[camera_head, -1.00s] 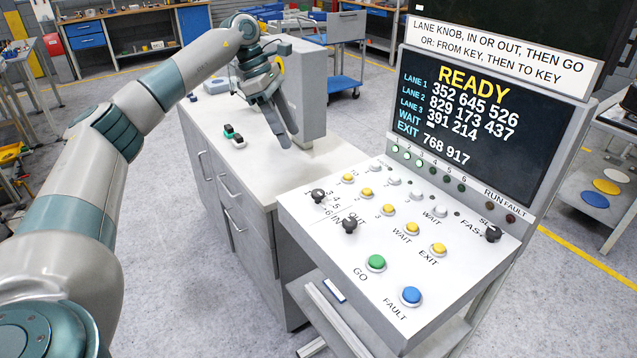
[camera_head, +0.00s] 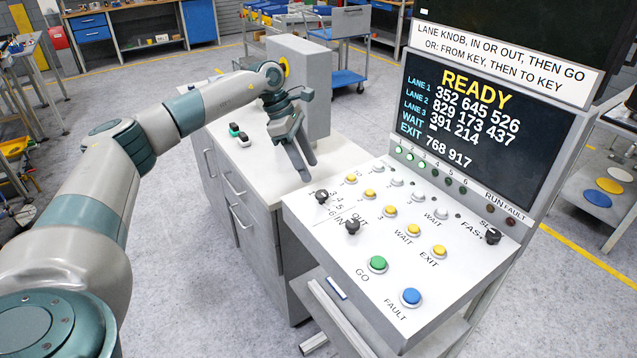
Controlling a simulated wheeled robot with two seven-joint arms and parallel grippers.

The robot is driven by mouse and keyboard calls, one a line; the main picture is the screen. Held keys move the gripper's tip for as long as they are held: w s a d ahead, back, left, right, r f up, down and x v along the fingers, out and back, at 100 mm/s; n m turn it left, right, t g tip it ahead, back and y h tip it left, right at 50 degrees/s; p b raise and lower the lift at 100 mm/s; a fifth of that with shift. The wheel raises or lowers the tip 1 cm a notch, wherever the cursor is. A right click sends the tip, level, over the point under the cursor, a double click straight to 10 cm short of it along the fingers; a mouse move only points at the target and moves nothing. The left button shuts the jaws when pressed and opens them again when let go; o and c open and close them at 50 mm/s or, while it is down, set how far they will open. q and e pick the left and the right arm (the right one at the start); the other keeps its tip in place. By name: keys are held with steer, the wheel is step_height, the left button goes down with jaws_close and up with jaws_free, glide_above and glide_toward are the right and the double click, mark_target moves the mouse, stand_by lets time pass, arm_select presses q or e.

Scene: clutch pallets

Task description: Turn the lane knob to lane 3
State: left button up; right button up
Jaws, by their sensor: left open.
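The lane knob (camera_head: 322,197) is a small black knob at the upper left of the sloped control panel (camera_head: 330,243), with numbers printed around it. I cannot read which number it points at. A second black knob (camera_head: 352,227), marked OUT and IN, sits just below and right of it. My left gripper (camera_head: 304,174) is open and empty, pointing down over the white cabinet top, above and left of the lane knob and apart from it. The screen (camera_head: 480,120) reads READY with numbers for lanes 1 to 3, WAIT and EXIT. My right gripper is not in view.
The panel also carries yellow buttons, a green GO button (camera_head: 377,264), a blue FAULT button (camera_head: 411,297) and a black speed knob (camera_head: 491,236). A grey box (camera_head: 300,85) stands on the cabinet behind my gripper.

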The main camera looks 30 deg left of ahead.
mark_target(321, 193)
arm_select(q)
steer(key=p+x, duration=0.2)
steer(key=x, duration=0.6)
steer(key=shift+f+p, duration=0.15)
steer(key=shift+p, duration=0.25)
steer(key=c, duration=1)
